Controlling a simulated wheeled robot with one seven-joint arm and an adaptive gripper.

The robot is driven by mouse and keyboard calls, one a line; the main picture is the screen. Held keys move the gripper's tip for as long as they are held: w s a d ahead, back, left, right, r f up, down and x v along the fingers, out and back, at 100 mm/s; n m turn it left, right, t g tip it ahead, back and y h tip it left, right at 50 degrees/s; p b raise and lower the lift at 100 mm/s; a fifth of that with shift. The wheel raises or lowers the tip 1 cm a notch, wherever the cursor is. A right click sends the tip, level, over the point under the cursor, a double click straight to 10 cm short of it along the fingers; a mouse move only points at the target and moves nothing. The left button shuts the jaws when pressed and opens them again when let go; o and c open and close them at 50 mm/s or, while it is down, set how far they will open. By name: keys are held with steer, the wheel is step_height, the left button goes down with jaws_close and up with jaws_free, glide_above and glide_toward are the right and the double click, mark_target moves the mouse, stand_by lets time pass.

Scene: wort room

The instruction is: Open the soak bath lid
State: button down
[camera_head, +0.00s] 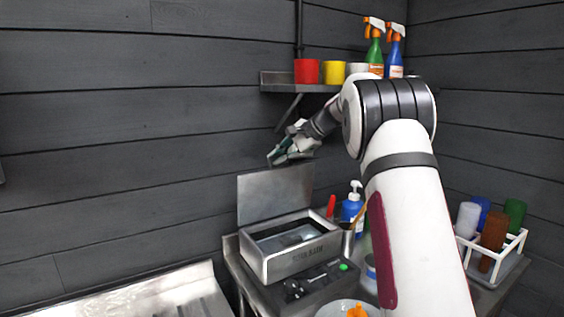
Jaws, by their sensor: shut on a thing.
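The soak bath (295,258) is a grey metal box with lettering on its front, standing on a metal table. Its lid (275,194) is a flat grey plate that stands raised, close to upright, at the back of the box. The bath's inside is in view. My gripper (279,155) is at the lid's upper edge, near its right half. It is shut on the lid, though the contact at the fingertips is small and hard to make out.
A wall shelf (275,88) with cups (307,71) and spray bottles (374,52) is close above my gripper. A blue pump bottle (351,207) stands right of the bath. A white rack (513,250) of coloured cylinders stands farther right. A metal surface (150,297) lies at lower left.

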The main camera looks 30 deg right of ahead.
steer(key=shift+w, duration=0.3)
steer(key=shift+r, duration=0.1)
steer(key=c, duration=1.7)
jaws_free()
steer(key=v, duration=1.2)
steer(key=shift+a, duration=0.1)
